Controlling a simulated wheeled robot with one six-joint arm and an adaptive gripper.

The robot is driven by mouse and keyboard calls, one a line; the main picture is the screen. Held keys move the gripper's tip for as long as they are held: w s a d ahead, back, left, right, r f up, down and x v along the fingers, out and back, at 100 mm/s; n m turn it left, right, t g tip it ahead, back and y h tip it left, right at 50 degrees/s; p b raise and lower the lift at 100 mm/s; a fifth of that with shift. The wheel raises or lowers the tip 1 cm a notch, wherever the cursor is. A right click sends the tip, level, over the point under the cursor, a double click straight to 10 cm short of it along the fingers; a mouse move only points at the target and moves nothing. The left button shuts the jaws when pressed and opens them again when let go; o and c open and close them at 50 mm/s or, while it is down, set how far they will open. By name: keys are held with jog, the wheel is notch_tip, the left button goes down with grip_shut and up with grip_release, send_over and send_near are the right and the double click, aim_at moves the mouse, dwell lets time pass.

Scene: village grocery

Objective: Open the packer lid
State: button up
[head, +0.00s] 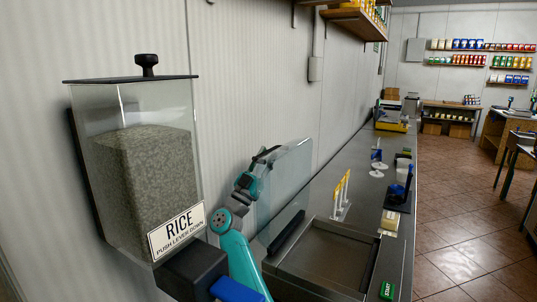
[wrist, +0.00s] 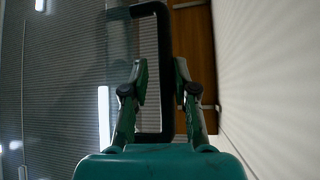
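The packer lid (head: 287,185) is a clear, glassy panel in the head view, standing raised and steeply tilted above the packer (head: 325,255). The packer has a sunken grey metal tray and a green START button (head: 387,290). My gripper (head: 265,157) is at the upper left edge of the lid, on the wall side. In the wrist view a black loop handle (wrist: 165,60) lies ahead, one of its long bars between the fingers of my gripper (wrist: 161,72). The fingers are apart, with a gap showing around the bar; contact is not clear.
A rice dispenser (head: 140,170) with a blue lever (head: 236,290) stands close at the left. Yellow-tipped sticks (head: 342,190), a dark blue device (head: 399,190) and other goods stand along the counter. Tiled floor (head: 450,220) is open at the right.

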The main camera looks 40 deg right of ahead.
jog(key=v, duration=1)
jog(key=shift+a, duration=0.15)
jog(key=shift+f, duration=0.2)
